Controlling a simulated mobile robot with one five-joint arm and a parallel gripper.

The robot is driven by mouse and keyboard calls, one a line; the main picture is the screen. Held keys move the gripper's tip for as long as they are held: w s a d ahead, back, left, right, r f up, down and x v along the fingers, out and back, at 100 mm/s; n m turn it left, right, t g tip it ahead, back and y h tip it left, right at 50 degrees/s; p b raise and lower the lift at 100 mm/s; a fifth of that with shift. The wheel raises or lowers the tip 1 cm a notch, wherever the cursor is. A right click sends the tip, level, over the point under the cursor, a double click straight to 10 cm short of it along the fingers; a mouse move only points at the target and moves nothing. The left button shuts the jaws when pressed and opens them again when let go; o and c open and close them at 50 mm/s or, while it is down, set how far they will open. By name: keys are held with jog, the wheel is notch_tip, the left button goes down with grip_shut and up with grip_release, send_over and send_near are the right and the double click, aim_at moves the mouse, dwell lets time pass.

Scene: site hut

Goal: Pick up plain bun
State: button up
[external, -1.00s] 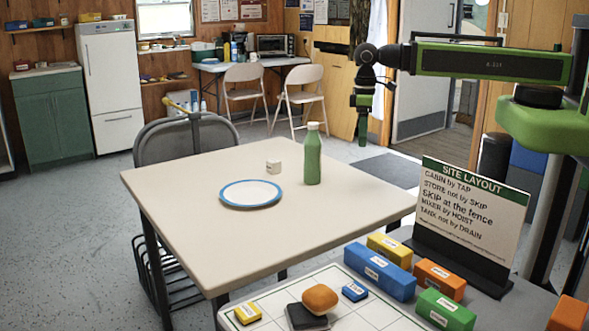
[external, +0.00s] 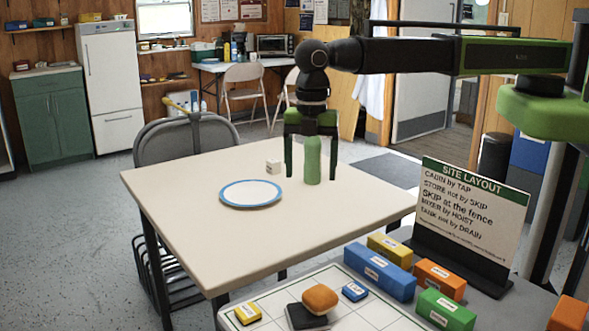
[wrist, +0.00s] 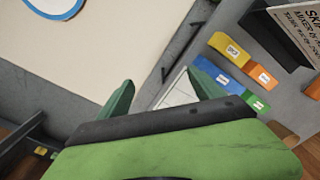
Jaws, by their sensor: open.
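The plain bun (external: 320,298) looks like a rounded orange-brown lump. It rests on a dark flat block (external: 307,317) on the white gridded board at the front. My gripper (external: 311,176) is open and empty, pointing down, well above and behind the bun in the external view. Its fingers appear on either side of the green bottle (external: 312,148), whose top is hidden; I cannot tell the depth between them. In the wrist view my gripper (wrist: 159,78) has its fingers apart, and the bun does not show.
The beige table (external: 200,215) holds a blue-rimmed plate (external: 250,194) and a small white cup (external: 273,166). The gridded board (external: 375,312) has a yellow block (external: 247,313) and a blue block (external: 355,291). Several coloured blocks and a sign (external: 470,215) stand to the right.

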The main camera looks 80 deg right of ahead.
aim_at(321, 290)
jog(key=s+a+r+n, duration=0.1)
jog(key=s+a+n, duration=0.3)
jog(key=a, duration=0.8)
jog(key=s+a+r+n, duration=0.1)
jog(key=a+n, duration=0.4)
jog(key=a, duration=0.6)
notch_tip(321, 290, down, 18)
jog(key=b, duration=1.7)
jog(key=shift+r, duration=0.15)
